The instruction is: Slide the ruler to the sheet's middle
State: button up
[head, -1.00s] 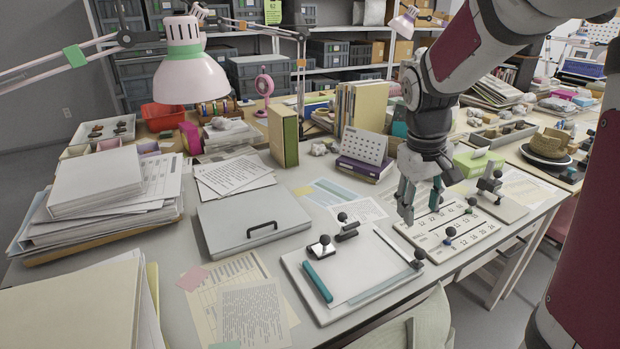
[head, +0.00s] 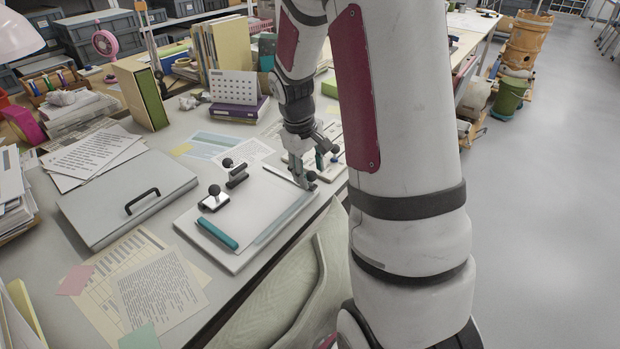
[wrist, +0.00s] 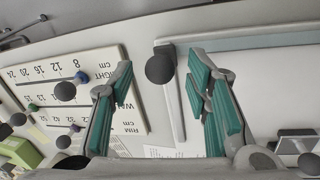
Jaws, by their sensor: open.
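A thin grey strip with a black ball knob, which looks like the ruler (wrist: 174,112), lies along the right side of the white sheet (head: 262,202). The sheet is on a pale board (head: 235,264) near the desk's front edge. A pale teal band (head: 285,216) runs along the sheet's front side. My gripper (head: 303,174) is low at the board's right corner, by the knob. In the wrist view my gripper (wrist: 160,72) is open, with its teal fingers on either side of the knob. I cannot tell whether they touch it.
A teal bar (head: 216,232) and two black-knobbed pieces (head: 214,198) (head: 237,174) lie on the board's left and back. A number card (wrist: 70,88) with knobbed pieces is beside it. A grey case (head: 127,197) and papers lie left. A chair (head: 290,295) stands in front.

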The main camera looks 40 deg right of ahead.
jog(key=shift+d+f, duration=0.25)
jog(key=shift+f, duration=1)
jog(key=shift+c, duration=0.6)
grip_shut()
jog(key=w, duration=0.2)
jog(key=w+a, duration=0.1)
jog(key=w, duration=0.4)
jog(key=shift+w+a+b, duration=0.3)
jog(key=shift+w+b, duration=0.05)
jog(key=shift+w, duration=0.05)
jog(key=shift+o, duration=0.6)
grip_release()
jog(key=shift+r, duration=0.1)
